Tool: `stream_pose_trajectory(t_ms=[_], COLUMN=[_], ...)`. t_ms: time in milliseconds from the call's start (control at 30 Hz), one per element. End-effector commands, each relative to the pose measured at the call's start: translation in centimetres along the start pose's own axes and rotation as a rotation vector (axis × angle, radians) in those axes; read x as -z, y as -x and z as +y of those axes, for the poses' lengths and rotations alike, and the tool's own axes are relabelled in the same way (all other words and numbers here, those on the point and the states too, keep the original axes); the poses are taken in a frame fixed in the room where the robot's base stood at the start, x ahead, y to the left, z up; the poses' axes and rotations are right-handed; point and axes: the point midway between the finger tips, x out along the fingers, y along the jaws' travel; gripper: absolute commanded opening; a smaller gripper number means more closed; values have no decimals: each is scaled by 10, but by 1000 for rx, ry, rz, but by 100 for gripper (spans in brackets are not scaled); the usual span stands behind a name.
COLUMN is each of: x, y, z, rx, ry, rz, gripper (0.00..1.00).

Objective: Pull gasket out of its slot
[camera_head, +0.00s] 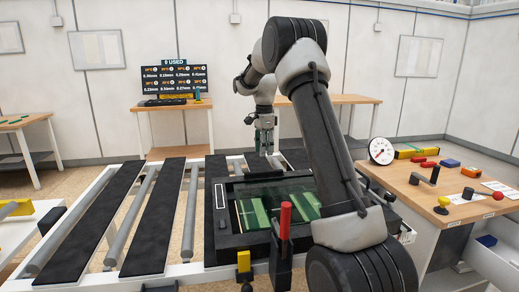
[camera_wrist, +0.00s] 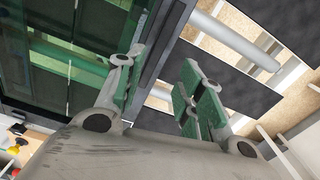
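A dark-framed glazed unit (camera_head: 222,222) with green glass (camera_head: 275,208) lies flat on the conveyor in the head view. Its dark edge (camera_wrist: 158,45) also shows in the wrist view, with green glass to the left. I cannot clearly make out the gasket or its slot as separate from the dark frame. My gripper (camera_head: 265,150) is at the far edge of the unit, pointing down. In the wrist view my gripper (camera_wrist: 160,72) has its two green-padded fingers apart, with the dark frame edge showing beyond the gap. Nothing is seen held between them.
Conveyor rollers and black slats (camera_head: 152,225) lie to the left. A red-handled lever (camera_head: 285,220) stands at the unit's near edge. A wooden bench (camera_head: 450,195) at right holds a gauge (camera_head: 381,151), knobs and small tools. A display board (camera_head: 175,80) stands at the back.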

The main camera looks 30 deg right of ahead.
Motion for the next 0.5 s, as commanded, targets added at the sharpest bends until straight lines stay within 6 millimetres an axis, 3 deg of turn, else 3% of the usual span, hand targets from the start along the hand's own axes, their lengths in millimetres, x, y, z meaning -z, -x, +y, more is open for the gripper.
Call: stream_pose_trajectory(t_ms=[233, 500], x=[0, 0], y=[-1, -16], z=[3, 3], rx=[-10, -11], ry=[-141, -155], rz=[0, 0], gripper=[38, 38])
